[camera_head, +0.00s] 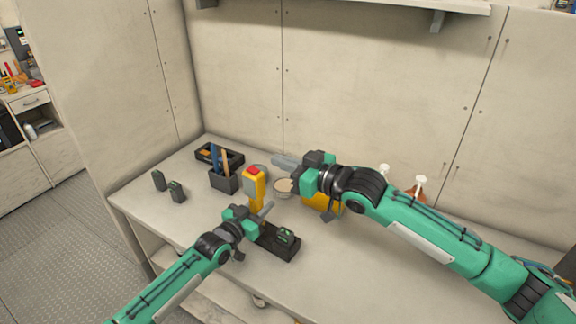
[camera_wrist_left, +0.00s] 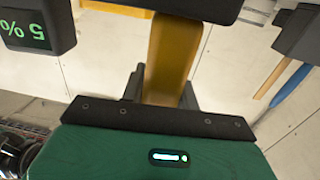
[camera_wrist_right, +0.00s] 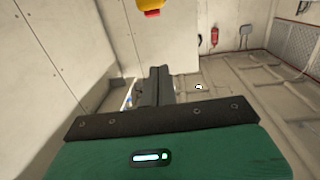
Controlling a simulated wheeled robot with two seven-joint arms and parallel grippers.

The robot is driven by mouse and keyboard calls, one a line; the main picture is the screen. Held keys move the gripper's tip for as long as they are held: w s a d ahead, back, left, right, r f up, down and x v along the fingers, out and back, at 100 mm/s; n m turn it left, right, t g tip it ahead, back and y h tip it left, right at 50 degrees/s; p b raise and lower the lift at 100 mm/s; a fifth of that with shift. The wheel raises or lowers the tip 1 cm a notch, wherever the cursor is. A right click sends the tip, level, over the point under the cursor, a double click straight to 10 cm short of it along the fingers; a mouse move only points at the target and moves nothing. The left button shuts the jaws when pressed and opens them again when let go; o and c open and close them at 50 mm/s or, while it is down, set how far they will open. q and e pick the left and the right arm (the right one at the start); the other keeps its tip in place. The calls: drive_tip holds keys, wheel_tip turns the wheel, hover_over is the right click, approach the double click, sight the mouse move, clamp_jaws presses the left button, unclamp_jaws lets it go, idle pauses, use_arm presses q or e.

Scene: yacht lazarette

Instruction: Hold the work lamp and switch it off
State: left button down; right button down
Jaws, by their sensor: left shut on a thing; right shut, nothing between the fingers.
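The work lamp (camera_head: 254,192) is yellow, upright, with a red part on its top. My left gripper (camera_head: 264,211) is shut on the lamp's body from the front. In the left wrist view the yellow body (camera_wrist_left: 171,60) stands between the fingers. My right gripper (camera_head: 284,162) is shut and empty, in the air to the right of the lamp's top and apart from it. In the right wrist view the lamp's red part (camera_wrist_right: 152,13) shows at the upper edge, beyond the shut fingers (camera_wrist_right: 155,86). I cannot tell whether the lamp is lit.
A black holder with tools (camera_head: 223,181) stands left of the lamp. Two small dark blocks (camera_head: 177,191) are farther left. A black unit with a green display (camera_head: 286,236) lies in front. A bowl (camera_head: 284,188) and a yellow object (camera_head: 322,204) are near my right gripper. The front right bench is clear.

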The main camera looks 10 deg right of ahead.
hover_over(259, 174)
drive_tip(key=shift+s+d+f, duration=0.1)
drive_tip(key=shift+s+d, duration=0.2)
wheel_tip(259, 174, down, 3)
drive_tip(key=shift+w+a+r, duration=0.1)
drive_tip(key=shift+f, duration=0.65)
drive_tip(key=shift+w+a, duration=0.1)
drive_tip(key=shift+f+g+h, duration=0.1)
drive_tip(key=shift+g+h, duration=0.2)
drive_tip(key=shift+h, duration=0.1)
drive_tip(key=shift+f, duration=0.1)
drive_tip(key=shift+r, duration=2.2)
drive_tip(key=r+v, duration=0.2)
drive_tip(key=v, duration=0.7)
